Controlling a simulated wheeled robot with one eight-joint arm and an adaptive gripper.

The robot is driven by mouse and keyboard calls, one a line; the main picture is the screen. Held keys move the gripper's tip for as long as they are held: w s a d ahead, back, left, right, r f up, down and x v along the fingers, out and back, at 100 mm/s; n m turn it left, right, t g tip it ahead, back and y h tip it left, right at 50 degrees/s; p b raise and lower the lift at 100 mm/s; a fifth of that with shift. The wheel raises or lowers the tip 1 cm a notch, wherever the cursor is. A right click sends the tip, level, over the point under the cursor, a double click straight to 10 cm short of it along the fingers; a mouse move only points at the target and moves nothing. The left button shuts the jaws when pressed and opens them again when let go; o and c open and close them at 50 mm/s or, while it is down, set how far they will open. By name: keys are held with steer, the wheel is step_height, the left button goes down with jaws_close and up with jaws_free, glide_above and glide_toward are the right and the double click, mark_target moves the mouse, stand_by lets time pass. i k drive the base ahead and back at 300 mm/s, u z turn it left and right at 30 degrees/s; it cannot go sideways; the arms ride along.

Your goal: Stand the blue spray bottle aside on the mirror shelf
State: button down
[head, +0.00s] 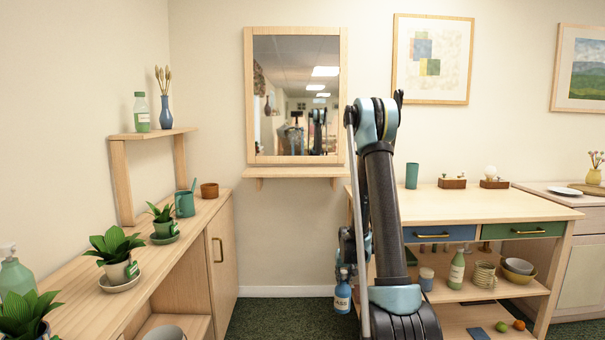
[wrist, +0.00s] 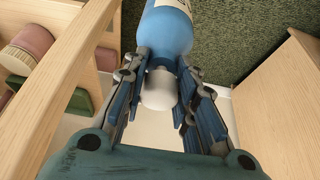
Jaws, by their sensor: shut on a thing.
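The blue spray bottle (head: 343,293) hangs low beside my arm in the head view, in front of the left end of the wooden workbench. In the wrist view the blue bottle (wrist: 168,32) lies beyond my fingers, its white top between them. My gripper (wrist: 162,72) is shut on the bottle near its top.
The workbench (head: 480,200) stands right of the shelf, with a green cup (head: 412,175) on top and crockery below. A wooden cabinet (head: 222,255) with potted plants runs along the left. Dark green carpet (head: 280,318) is open between them.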

mark_target(331, 171)
steer(key=u, duration=0.05)
steer(key=i, duration=1.1)
